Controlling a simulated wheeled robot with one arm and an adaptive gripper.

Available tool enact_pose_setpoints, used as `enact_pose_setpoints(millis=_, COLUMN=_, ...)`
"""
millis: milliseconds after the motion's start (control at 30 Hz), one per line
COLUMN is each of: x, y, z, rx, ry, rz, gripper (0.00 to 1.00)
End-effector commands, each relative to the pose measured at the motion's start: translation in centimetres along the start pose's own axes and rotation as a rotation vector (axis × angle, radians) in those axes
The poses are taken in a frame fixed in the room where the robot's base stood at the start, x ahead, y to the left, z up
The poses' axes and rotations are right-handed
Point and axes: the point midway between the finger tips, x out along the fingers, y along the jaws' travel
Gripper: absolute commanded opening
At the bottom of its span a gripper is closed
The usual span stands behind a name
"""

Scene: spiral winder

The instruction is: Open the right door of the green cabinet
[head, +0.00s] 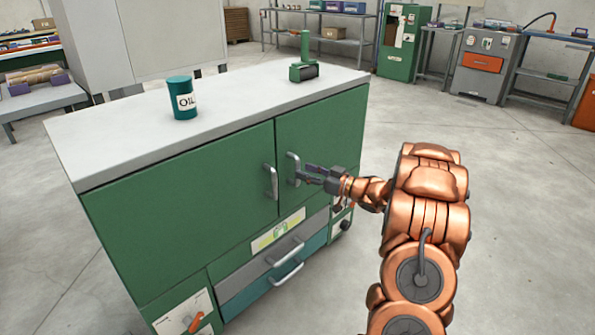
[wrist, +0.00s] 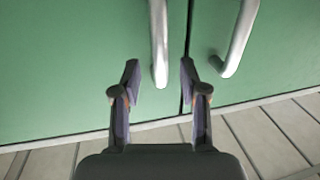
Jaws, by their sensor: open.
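The green cabinet (head: 190,203) has two upper doors. Its right door (head: 330,130) is shut and has a grey bar handle (head: 292,166) near the seam. The left door's handle (head: 271,182) stands just left of it. My gripper (head: 306,174) is open at the right door's handle, fingers pointing to the cabinet. In the wrist view, one handle (wrist: 159,45) shows in the gap between the fingertips of my gripper (wrist: 160,75), without visible contact. The other handle (wrist: 240,40) is outside the fingers to the right, beyond the door seam.
A teal oil can (head: 181,98) and a green tool (head: 304,62) stand on the cabinet top. Drawers with handles (head: 286,273) lie below the doors. The floor (head: 500,200) right of my arm is clear. Benches and machines (head: 485,65) stand at the back.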

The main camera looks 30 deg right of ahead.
Motion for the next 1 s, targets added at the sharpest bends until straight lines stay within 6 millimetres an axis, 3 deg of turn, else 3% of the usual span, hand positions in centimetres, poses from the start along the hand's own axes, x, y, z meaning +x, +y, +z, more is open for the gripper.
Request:
enact_pose_setpoints(millis=300, x=3.3, y=-0.1, z=0.1, rx=-0.001, ry=0.000, rz=-0.002, gripper=0.43)
enact_pose_setpoints(millis=700, x=3.7, y=0.0, z=0.0, rx=-0.001, ry=0.000, rz=0.000, gripper=0.42)
enact_pose_setpoints(millis=1000, x=3.7, y=0.0, z=0.0, rx=-0.001, ry=0.000, rz=0.000, gripper=0.11)
